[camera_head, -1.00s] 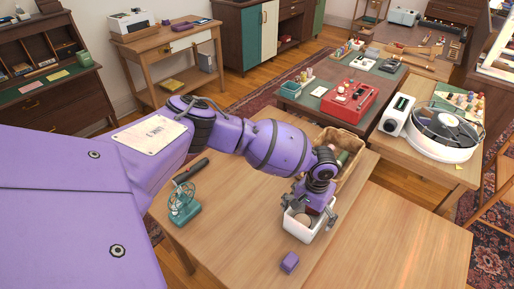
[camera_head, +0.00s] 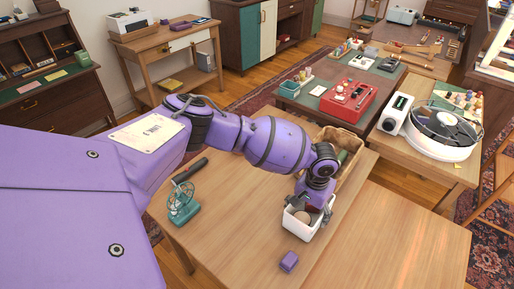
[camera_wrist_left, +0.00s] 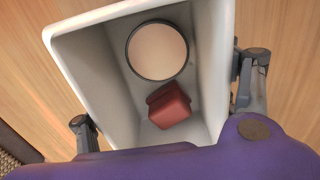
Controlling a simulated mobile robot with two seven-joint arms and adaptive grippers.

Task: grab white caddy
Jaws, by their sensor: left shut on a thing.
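The white caddy (camera_head: 299,229) stands on the wooden table, below my left arm. In the left wrist view the caddy (camera_wrist_left: 90,75) is seen from above, open at the top. Inside it lie a round pale lid-like thing with a dark rim (camera_wrist_left: 157,51) and a dark red block (camera_wrist_left: 169,106). My left gripper (camera_head: 311,204) is at the caddy's rim. In the left wrist view its fingers (camera_wrist_left: 165,110) are on the outsides of two opposite caddy walls, shut on the caddy. My right gripper is not in view.
A wicker basket (camera_head: 350,168) stands just behind the caddy. A purple block (camera_head: 289,261) lies in front of it. A small teal fan (camera_head: 183,204) and a dark rod-like thing (camera_head: 190,170) are at the table's left. The table's right part (camera_head: 400,240) is clear.

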